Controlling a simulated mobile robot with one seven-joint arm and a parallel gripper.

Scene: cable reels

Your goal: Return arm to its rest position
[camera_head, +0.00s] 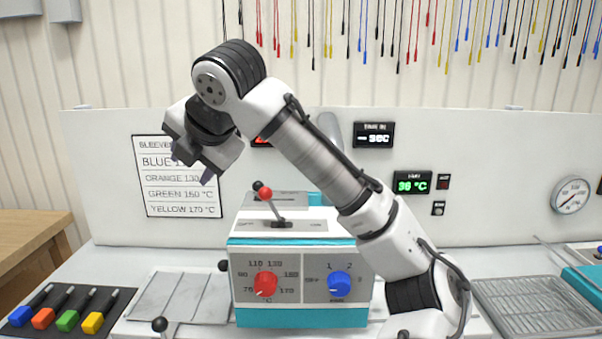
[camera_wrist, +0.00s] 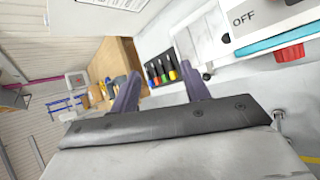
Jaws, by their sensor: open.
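My arm is raised in front of the bench in the head view, bent at a high elbow. My gripper (camera_head: 190,165) hangs in the air to the left of the elbow, in front of the sign on the back panel. In the wrist view the two fingers of my gripper (camera_wrist: 160,92) stand well apart with nothing between them, so it is open and empty. It touches nothing that I can see.
A white and teal machine (camera_head: 300,240) with red and blue knobs stands behind my arm. Left are a metal plate (camera_head: 180,297) and a black mat with coloured-handled tools (camera_head: 65,312). A wire tray (camera_head: 535,305) lies right. Cables hang along the back wall.

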